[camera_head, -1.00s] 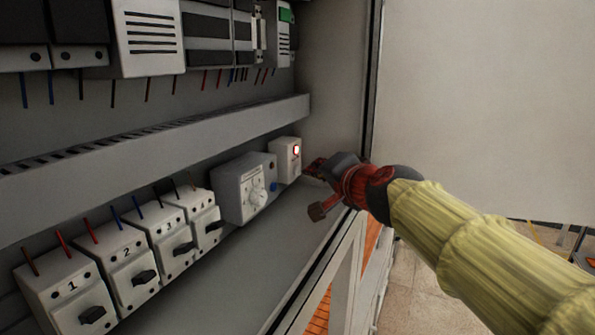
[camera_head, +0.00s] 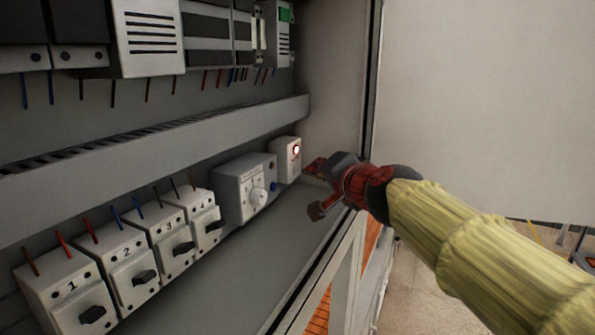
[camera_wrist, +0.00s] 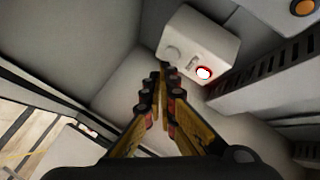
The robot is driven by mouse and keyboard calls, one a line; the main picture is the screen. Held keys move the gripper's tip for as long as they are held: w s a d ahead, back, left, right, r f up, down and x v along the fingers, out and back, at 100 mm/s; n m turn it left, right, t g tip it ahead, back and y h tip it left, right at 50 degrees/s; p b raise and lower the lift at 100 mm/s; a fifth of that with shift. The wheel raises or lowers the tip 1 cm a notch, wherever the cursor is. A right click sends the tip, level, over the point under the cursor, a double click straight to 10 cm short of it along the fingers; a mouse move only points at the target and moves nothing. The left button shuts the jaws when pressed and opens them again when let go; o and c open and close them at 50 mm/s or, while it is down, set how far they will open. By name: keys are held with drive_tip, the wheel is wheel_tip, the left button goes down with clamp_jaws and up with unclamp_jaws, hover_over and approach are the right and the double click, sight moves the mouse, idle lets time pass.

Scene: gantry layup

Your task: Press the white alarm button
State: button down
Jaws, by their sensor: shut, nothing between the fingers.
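The small white alarm box (camera_head: 284,162) sits at the right end of the lower cabinet row. Its red-rimmed lamp (camera_head: 296,150) is lit with a white centre. My gripper (camera_head: 309,166) is shut and empty, just right of the box in the head view. In the wrist view its fingertips (camera_wrist: 158,80) point toward the box near the pale button. I cannot tell whether they touch. The button itself is not clear in the head view.
A grey dial unit (camera_head: 246,187) stands left of the box, followed by several numbered switches (camera_head: 132,262). A slotted duct (camera_head: 150,150) runs above. The cabinet's side wall (camera_head: 335,90) and frame edge are close to my gripper.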

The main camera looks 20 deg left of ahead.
drive_tip(key=shift+a, duration=0.4)
drive_tip(key=shift+a+p, duration=0.3)
drive_tip(key=shift+a, duration=0.1)
idle(0.6)
drive_tip(key=shift+d, duration=0.2)
drive_tip(key=shift+d+b, duration=0.65)
drive_tip(key=shift+b, duration=0.05)
drive_tip(key=d+b, duration=0.2)
drive_tip(key=shift+s+d+f, duration=0.1)
drive_tip(key=shift+d+f, duration=0.05)
drive_tip(key=shift+d, duration=0.2)
drive_tip(key=shift+s+d+r+b, duration=0.1)
drive_tip(key=shift+d+r+b, duration=0.1)
drive_tip(key=shift+d+b, duration=0.9)
